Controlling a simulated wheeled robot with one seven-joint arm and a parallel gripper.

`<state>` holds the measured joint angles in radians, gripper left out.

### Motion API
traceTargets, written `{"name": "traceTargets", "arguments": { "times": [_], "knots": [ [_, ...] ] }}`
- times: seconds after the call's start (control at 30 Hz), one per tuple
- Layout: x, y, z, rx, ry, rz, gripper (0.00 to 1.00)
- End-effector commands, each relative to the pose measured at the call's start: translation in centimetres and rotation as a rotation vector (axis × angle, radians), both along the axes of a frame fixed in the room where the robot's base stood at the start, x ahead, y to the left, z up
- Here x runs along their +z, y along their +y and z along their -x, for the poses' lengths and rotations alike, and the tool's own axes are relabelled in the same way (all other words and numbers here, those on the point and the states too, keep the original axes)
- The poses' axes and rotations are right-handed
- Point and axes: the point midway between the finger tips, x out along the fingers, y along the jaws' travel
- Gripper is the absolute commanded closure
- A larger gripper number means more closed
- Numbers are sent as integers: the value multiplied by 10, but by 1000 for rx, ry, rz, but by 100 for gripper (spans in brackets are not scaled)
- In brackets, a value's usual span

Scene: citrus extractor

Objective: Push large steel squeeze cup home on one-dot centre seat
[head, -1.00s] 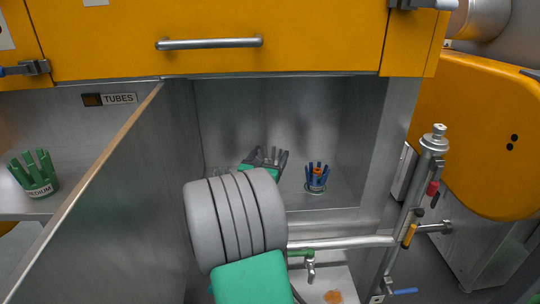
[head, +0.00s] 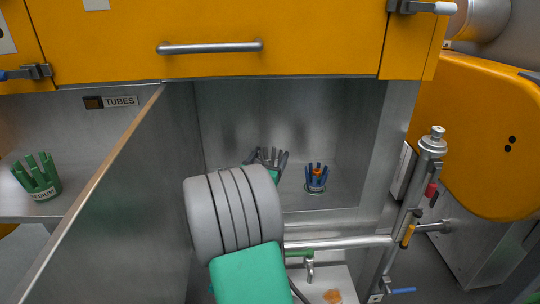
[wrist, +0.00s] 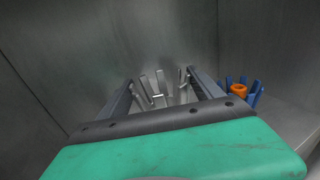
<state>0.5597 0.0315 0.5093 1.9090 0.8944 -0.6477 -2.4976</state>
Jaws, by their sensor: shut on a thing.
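The large steel squeeze cup shows as upright grey prongs (wrist: 158,90) between my gripper's fingers in the wrist view. Its prongs (head: 271,156) also show above my arm in the head view, inside the open steel compartment. My gripper (wrist: 168,92) is shut on the cup, with one dark finger on each side. The cup's base is hidden behind my gripper body. The one-dot centre seat is not visible, so I cannot tell whether the cup touches it or how deep it sits.
A blue cup (head: 316,178) with an orange piece in it stands right of the steel cup. A green cup (head: 38,180) marked medium sits on the left shelf. A steel door panel (head: 115,210) stands left; a horizontal bar (head: 340,242) crosses the front, below the compartment.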

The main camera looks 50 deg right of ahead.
Motion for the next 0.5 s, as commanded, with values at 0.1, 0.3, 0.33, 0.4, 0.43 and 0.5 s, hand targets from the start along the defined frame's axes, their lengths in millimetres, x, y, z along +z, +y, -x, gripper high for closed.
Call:
{"name": "traceTargets", "arguments": {
  "times": [0.1, 0.3, 0.33, 0.4, 0.43, 0.5],
  "knots": [
    [2, 0, 0, 0, -4, 4, 98],
    [2, 0, 0, 1, -4, 4, 98],
    [2, 0, 0, 1, -4, 4, 98],
    [0, 0, 0, 1, -4, 4, 98],
    [-1, 0, 0, 1, -4, 4, 98],
    [-2, 0, -1, 1, -4, 4, 98]
  ]
}}
